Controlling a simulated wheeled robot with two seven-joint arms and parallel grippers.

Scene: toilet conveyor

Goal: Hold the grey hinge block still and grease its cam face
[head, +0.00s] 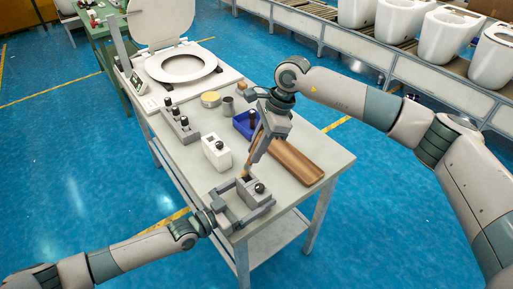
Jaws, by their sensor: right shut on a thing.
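The grey hinge block (254,198), with a black ball knob on top, sits near the table's front corner. My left gripper (245,205) reaches in from the left, with its wide-apart fingers on either side of the block; whether they touch it is hard to tell. My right gripper (262,146) points down above and behind the block, shut on a slim brush (246,169). The brush tip is close to the block's top; contact cannot be made out. The cam face is not clearly visible.
A toilet seat (182,65) stands behind.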

